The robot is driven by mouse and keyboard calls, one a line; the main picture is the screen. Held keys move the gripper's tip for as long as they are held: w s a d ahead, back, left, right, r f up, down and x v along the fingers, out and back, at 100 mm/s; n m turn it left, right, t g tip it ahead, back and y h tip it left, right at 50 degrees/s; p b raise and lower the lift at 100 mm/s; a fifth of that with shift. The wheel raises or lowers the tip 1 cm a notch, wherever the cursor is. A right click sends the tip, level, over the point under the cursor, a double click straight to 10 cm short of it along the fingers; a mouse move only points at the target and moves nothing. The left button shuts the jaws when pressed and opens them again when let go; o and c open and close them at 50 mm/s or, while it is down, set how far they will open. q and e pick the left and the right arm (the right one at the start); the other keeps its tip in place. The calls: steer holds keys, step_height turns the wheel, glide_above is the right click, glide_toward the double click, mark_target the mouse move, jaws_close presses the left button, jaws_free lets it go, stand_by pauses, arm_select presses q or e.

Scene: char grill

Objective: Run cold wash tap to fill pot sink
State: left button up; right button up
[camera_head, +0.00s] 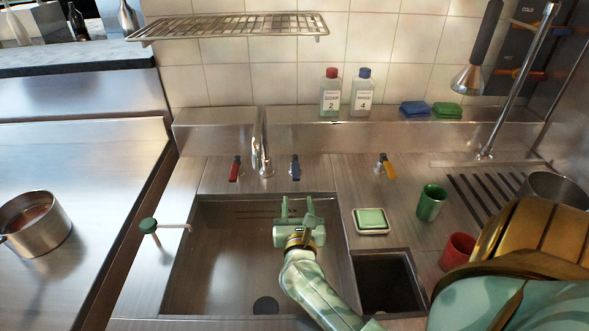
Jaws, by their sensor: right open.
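The sink basin (215,205) is set in the steel counter, with a dark round drain at its bottom; I see no water standing in it. A curved steel spout (258,145) stands behind its back edge, with no stream visible. A blue-handled tap (295,168) is just right of the spout and a red-handled tap (236,169) is to its left. My right gripper (298,208) is open and empty over the back part of the basin, in front of the blue tap and apart from it. My left gripper is not in view.
A yellow-handled tap (385,166) stands farther right. A soap dish (371,221), green cup (431,203), red cup (457,251) and small dark basin (388,283) lie right of the sink. A green-knobbed lever (149,226) is at left. A pot (38,224) stands far left.

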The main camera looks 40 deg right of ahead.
mark_target(296, 167)
steer(key=b+x, duration=0.2)
steer(key=x, duration=1.1)
steer(key=shift+w+d+f, duration=0.1)
steer(key=shift+w, duration=0.05)
steer(key=shift+w+d, duration=0.4)
steer(key=shift+w, duration=0.05)
jaws_close()
